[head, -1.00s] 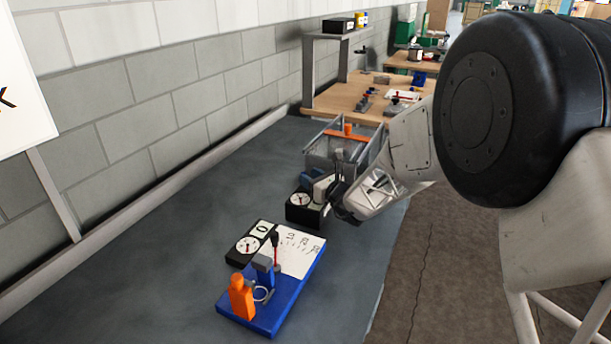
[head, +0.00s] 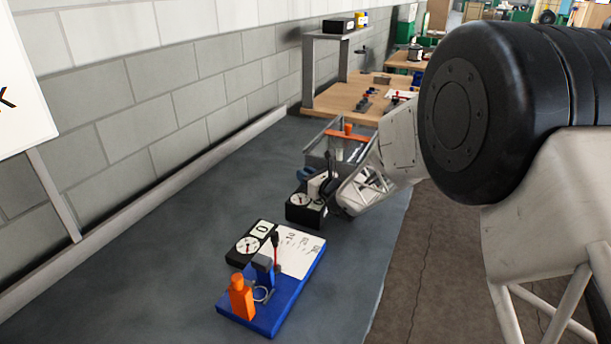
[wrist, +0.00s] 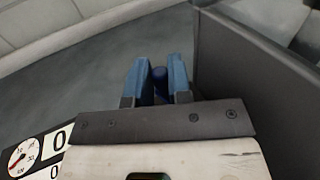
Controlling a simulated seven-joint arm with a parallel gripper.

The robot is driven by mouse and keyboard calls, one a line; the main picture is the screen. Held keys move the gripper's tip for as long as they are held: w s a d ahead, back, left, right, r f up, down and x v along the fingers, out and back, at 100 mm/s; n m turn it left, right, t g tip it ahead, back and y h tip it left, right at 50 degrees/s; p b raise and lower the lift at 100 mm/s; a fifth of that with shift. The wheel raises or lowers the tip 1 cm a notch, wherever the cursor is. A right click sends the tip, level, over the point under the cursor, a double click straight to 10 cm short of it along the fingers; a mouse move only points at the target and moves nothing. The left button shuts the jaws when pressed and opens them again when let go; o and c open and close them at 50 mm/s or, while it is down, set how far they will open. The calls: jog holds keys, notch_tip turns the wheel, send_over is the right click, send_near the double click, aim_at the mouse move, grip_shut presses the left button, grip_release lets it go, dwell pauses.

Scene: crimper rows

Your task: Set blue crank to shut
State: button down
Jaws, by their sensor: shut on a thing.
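My gripper (wrist: 160,80) shows two blue fingers in the wrist view, closed around a dark blue rounded piece (wrist: 160,73) standing between them. That piece looks like the handle of the blue crank; the rest of the crank is hidden behind my gripper. In the head view my gripper (head: 305,176) is small and partly hidden by my wrist, just behind a black gauge box (head: 297,213) and beside a grey metal frame (head: 318,145). The crank's setting cannot be read.
The grey wall of the frame also stands close right of my fingers in the wrist view (wrist: 245,75). Nearer in the head view is a blue base (head: 285,305) with an orange block (head: 241,297), a red lever (head: 275,250) and a white scale card (head: 303,250). Bare dark bench lies to the left.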

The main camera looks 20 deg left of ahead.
jog(key=shift+m+t, duration=0.3)
jog(key=shift+t, duration=0.1)
jog(key=shift+w+a+m+t+h, duration=0.1)
jog(key=shift+w+m+t+h, duration=0.15)
jog(key=shift+m+t+h, duration=0.5)
jog(key=shift+w+a+m+t+h, duration=0.1)
jog(key=shift+w+m+t+h, duration=0.1)
jog(key=shift+m+t+h, duration=0.55)
jog(key=shift+y, duration=0.3)
jog(key=c, duration=1.1)
grip_release()
jog(key=shift+d, duration=0.1)
jog(key=shift+v, duration=3.85)
jog(key=shift+o, duration=0.2)
jog(key=shift+s, duration=0.15)
